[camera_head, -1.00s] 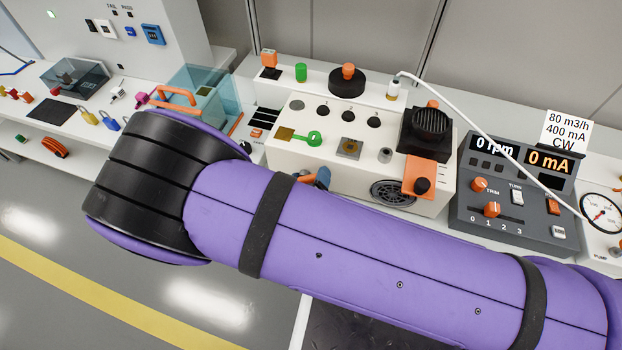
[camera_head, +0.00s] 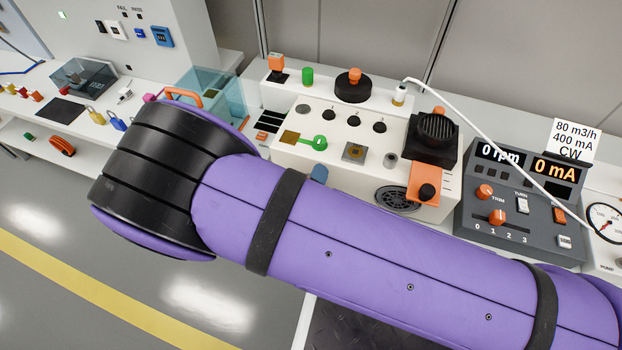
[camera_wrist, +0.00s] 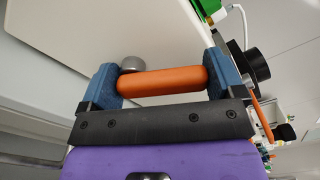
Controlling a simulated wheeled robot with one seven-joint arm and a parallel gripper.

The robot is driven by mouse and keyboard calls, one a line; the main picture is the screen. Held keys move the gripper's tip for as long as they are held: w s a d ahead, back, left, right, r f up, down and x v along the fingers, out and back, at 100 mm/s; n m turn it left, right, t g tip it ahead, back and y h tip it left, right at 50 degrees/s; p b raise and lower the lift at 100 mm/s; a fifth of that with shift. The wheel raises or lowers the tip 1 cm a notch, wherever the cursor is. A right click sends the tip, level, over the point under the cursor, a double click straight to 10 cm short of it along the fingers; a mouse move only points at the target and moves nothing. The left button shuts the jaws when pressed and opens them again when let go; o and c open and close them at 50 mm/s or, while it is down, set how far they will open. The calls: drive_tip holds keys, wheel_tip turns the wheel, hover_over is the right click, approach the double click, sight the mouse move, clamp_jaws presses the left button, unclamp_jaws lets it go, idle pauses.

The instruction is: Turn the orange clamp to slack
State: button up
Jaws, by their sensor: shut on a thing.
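The orange clamp (camera_wrist: 165,81) shows in the wrist view as a rounded orange bar lying across the picture, slightly tilted. My gripper (camera_wrist: 161,78) has its two blue fingers at the bar's two ends and is shut on it. A grey round part (camera_wrist: 131,64) shows just behind the bar's left half; whether it is joined to the bar I cannot tell. In the head view my purple arm hides the clamp, and only a blue bit of my gripper (camera_head: 319,174) shows at the front of the white machine (camera_head: 290,157).
The white machine carries a green key-like handle (camera_head: 318,143), a black device (camera_head: 432,138) and a black grille (camera_head: 397,199). A grey control panel (camera_head: 520,205) reading 0 rpm and 0 mA stands right. A clear teal box (camera_head: 222,96) stands left. Open floor lies front left.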

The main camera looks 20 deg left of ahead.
drive_tip(key=o, duration=1)
drive_tip(key=shift+o, duration=0.2)
drive_tip(key=shift+s, duration=0.15)
drive_tip(key=s, duration=1)
drive_tip(key=shift+s+a, duration=0.3)
drive_tip(key=shift+a, duration=0.1)
